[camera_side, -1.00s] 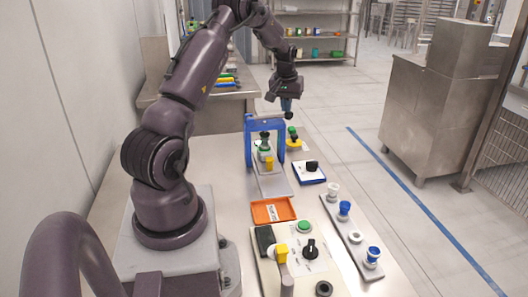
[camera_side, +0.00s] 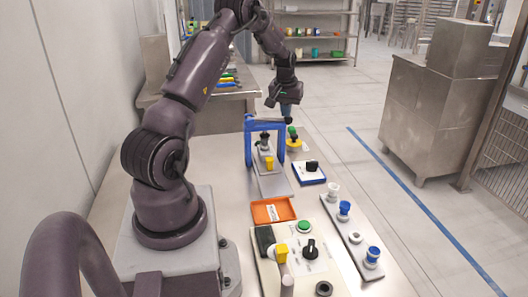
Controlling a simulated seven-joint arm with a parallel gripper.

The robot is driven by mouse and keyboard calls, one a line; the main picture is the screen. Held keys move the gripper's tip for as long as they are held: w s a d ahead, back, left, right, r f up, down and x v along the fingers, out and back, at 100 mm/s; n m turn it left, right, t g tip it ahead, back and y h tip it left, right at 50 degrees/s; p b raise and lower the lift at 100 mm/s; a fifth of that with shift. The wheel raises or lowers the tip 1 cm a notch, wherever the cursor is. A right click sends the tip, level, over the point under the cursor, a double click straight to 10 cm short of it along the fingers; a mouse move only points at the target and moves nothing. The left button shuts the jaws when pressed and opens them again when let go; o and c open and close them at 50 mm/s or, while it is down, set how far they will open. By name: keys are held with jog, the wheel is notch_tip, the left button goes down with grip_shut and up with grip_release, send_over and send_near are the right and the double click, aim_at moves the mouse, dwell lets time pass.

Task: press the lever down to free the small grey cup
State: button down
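My gripper (camera_side: 286,98) is above the back of the bench, over the right end of a blue arch-shaped frame (camera_side: 249,148). A bluish upright piece shows just below the gripper, with a dark end near the frame's top. The fingers are too small to tell whether they are shut on it. Under the arch, a grey plate (camera_side: 274,188) carries a dark-topped post (camera_side: 264,141) and a yellow block (camera_side: 269,163). I cannot make out for certain which part is the lever or where the small grey cup is.
A grey strip (camera_side: 355,238) at right holds a white cup (camera_side: 333,189) and blue cups (camera_side: 344,208). An orange tray (camera_side: 273,211), a blue-edged plate with a black knob (camera_side: 312,167) and a control panel (camera_side: 312,263) lie nearer. A green-and-yellow button (camera_side: 293,142) stands beside the arch.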

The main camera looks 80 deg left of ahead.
jog(key=w+a+v, duration=0.1)
jog(key=v, duration=0.8)
jog(key=shift+a+r, duration=0.3)
jog(key=shift+r, duration=0.15)
dwell(0.3)
jog(key=s+d+r+m+t, duration=0.1)
jog(key=s+d+r+m, duration=0.2)
jog(key=d, duration=1.1)
jog(key=s+d+r+m+t+h, duration=0.1)
jog(key=s+d+m, duration=0.4)
jog(key=d, duration=0.9)
jog(key=s+d+r+m+t+h, duration=0.1)
jog(key=s+d+r+m, duration=0.3)
jog(key=d, duration=1)
jog(key=shift+s+r+t, duration=0.4)
jog(key=shift+r+t, duration=0.25)
jog(key=shift+t, duration=0.05)
